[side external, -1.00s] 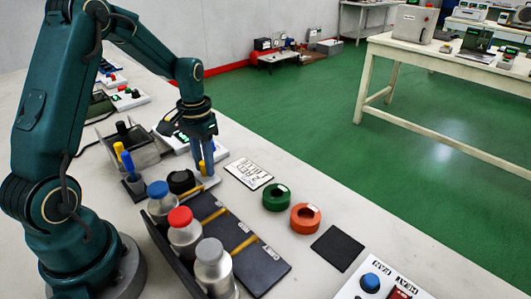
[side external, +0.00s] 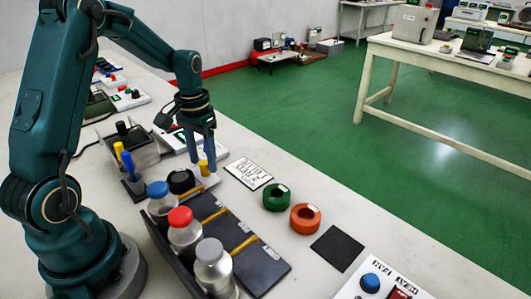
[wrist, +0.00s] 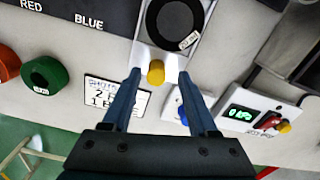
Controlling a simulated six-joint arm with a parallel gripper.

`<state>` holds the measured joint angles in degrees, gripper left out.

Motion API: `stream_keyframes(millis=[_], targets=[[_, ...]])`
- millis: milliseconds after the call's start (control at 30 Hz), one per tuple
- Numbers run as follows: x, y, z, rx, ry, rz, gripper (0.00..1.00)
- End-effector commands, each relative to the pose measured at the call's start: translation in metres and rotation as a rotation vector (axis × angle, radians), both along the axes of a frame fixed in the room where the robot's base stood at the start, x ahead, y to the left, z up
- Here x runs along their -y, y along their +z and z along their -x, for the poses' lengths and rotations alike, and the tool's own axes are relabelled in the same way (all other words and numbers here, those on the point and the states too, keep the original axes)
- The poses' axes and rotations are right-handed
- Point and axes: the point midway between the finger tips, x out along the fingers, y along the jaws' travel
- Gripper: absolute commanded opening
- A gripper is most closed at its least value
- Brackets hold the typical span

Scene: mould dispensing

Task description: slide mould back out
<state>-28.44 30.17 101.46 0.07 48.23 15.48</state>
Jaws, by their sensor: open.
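The mould is a round black cup with a small label (wrist: 178,20). It sits on a pale slide plate with a yellow knob (wrist: 155,72) at its near end. In the side view the mould (side external: 181,180) is just right of the blue-capped bottle, and the knob (side external: 203,167) is beside it. My gripper (wrist: 160,76) is open, with one blue finger on each side of the knob and gaps between. In the side view my gripper (side external: 202,161) points down over the knob, and its fingers partly hide the slide.
Bottles with blue (side external: 158,188), red (side external: 180,216) and grey (side external: 209,250) caps stand in a dark rack. A handwritten card (side external: 248,172), green ring (side external: 276,197), orange ring (side external: 305,217) and black pad (side external: 338,247) lie on the bench. A button box (wrist: 190,104) is right of the knob.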

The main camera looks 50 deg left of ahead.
Motion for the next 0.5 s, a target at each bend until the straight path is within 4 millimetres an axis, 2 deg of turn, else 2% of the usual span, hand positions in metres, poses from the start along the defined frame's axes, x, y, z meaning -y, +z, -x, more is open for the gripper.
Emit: stream_keyframes(millis=[100,233,500], targets=[[-0.001,0.019,-0.001,0.007,0.0,-0.005,0.59],[-0.001,0.033,-0.001,0.007,0.001,-0.005,0.59],[-0.001,0.039,0.0,0.002,0.001,-0.003,0.59]])
